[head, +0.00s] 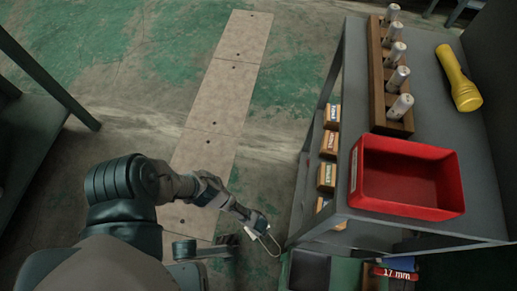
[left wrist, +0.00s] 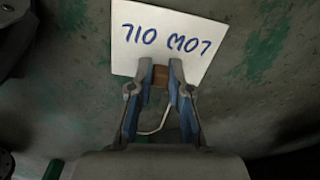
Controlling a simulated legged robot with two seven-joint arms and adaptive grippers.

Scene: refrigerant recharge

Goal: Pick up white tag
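The white tag (left wrist: 165,40) shows in the left wrist view with handwriting that reads upside down as "LOW OIL". A small brown patch (left wrist: 160,76) at its edge sits between the fingertips of my left gripper (left wrist: 161,72). The gripper is closed on this edge, and a thin white loop (left wrist: 158,125) hangs back between the fingers. My right gripper is not in view.
The grey table (head: 436,115) at right bears a red bin (head: 405,205) that looks empty, a yellow flashlight (head: 457,78) and a wooden rack (head: 378,95) with several silver cylinders. Small labelled boxes (head: 328,145) sit on a lower shelf. Open floor lies ahead.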

